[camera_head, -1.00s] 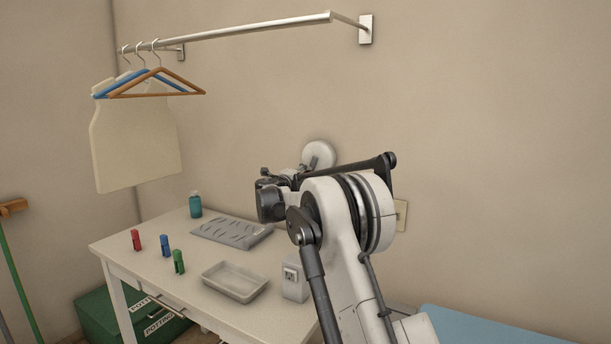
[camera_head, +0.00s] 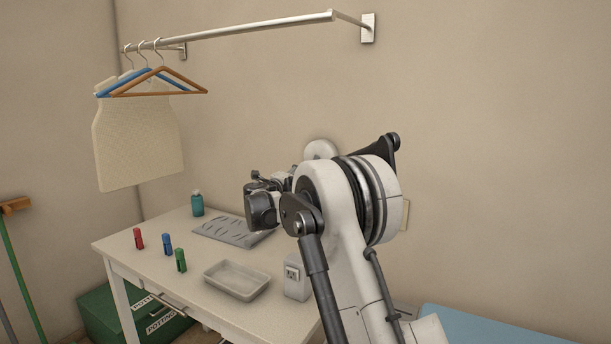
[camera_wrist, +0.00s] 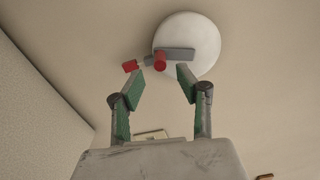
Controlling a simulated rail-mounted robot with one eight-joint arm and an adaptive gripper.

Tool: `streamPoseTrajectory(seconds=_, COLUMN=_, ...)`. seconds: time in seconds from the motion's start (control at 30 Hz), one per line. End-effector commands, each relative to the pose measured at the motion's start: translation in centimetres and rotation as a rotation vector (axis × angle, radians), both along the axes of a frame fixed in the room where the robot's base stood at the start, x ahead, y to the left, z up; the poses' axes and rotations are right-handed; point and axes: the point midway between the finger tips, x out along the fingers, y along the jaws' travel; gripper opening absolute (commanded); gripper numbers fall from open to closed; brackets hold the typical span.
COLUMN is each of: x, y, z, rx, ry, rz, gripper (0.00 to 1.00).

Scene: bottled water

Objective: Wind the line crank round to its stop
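The line crank shows in the wrist view as a white round disc (camera_wrist: 205,42) on the wall, with a grey crank arm (camera_wrist: 180,54) and a red handle (camera_wrist: 159,61). In the head view, the disc (camera_head: 320,147) is partly hidden behind my arm, and my gripper (camera_head: 262,196) is a dark shape whose fingers are hard to make out.
A white table (camera_head: 160,252) below holds a shallow tray (camera_head: 237,292), a grey slotted plate (camera_head: 236,241), a teal bottle (camera_head: 197,204), three small coloured pegs (camera_head: 167,245) and a white box (camera_head: 297,281). A rail (camera_head: 250,30) with hangers (camera_head: 158,85) is above left.

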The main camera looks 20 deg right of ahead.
Motion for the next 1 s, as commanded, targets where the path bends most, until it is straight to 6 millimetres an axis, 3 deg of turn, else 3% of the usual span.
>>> streamPoseTrajectory(seconds=0.1, x=-1.4, y=1.9, z=0.0, rx=0.000, ry=0.000, rz=0.001, gripper=0.34)
streamPoseTrajectory(seconds=0.33, x=-3.3, y=4.2, z=0.0, rx=0.000, ry=0.000, rz=0.000, gripper=0.34)
streamPoseTrajectory(seconds=0.83, x=-3.7, y=4.8, z=0.0, rx=0.005, ry=-0.006, rz=0.000, gripper=0.34)
streamPoseTrajectory(seconds=1.0, x=-3.5, y=5.7, z=0.1, rx=0.097, ry=-0.125, rz=0.008, gripper=0.34)
